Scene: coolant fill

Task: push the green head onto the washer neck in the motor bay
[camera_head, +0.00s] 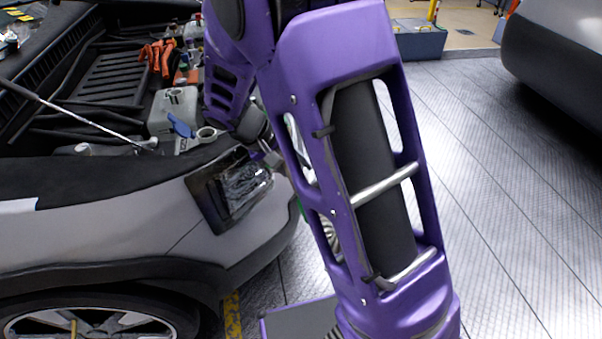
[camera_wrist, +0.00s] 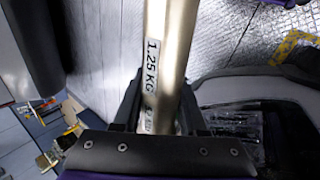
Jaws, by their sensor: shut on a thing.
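My gripper (camera_wrist: 158,112) is shut on a pale gold metal cylinder (camera_wrist: 170,45) marked "1.25 KG"; a black finger stands on each side of it. The cylinder runs up out of the wrist view, so its ends are hidden. The green head is not clearly seen; a small green sliver (camera_head: 300,207) shows beside my arm, too little to identify. In the motor bay, a raised blue flap cap (camera_head: 181,125) stands next to a pale round neck (camera_head: 207,134), which looks like the washer neck.
The car's grey front fender (camera_head: 100,235) and headlight (camera_head: 232,187) lie below the bay. Orange cables (camera_head: 157,57), a white tank (camera_head: 172,108) and a thin prop rod (camera_head: 75,115) are in the bay. Clear metal floor (camera_head: 500,180) lies to the right.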

